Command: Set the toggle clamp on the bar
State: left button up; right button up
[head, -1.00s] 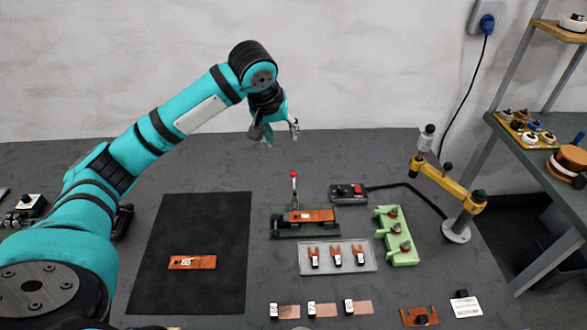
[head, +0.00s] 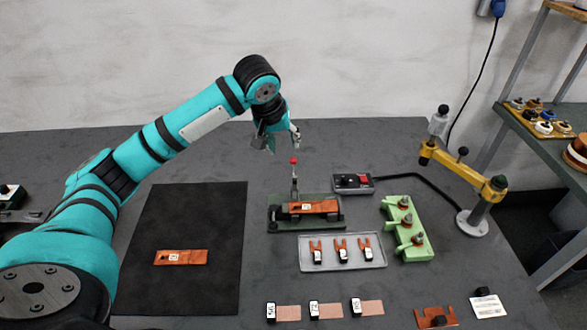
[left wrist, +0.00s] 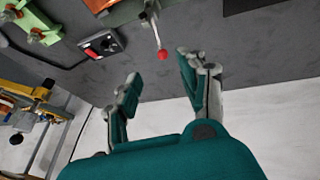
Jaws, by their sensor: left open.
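The toggle clamp stands on a dark green base (head: 280,227), with its metal lever (head: 294,182) upright and a red ball knob (head: 294,161) on top. A copper-coloured bar (head: 322,207) with a small white label lies on the base beside the lever. My left gripper (head: 284,146) is open and empty, pointing down just above the knob. In the left wrist view, the red knob (left wrist: 162,54) shows in the gap between the open fingertips (left wrist: 160,70), and I see no contact. The clamp's foot is partly cut off there. My right gripper is not in view.
A grey tray with forked copper pieces (head: 343,265) lies in front of the clamp. A green block with posts (head: 408,230) and a dark switch box (head: 352,183) stand to its right. A yellow jointed arm (head: 465,178) rises farther right. A black mat (head: 190,215) lies left.

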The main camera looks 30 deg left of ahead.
aim_at(294, 172)
pick_arm(q)
jog(key=p+x, duration=0.1)
jog(key=x, duration=1.4)
jog(key=shift+c, duration=0.3)
grip_shut()
jog(key=shift+w, duration=0.1)
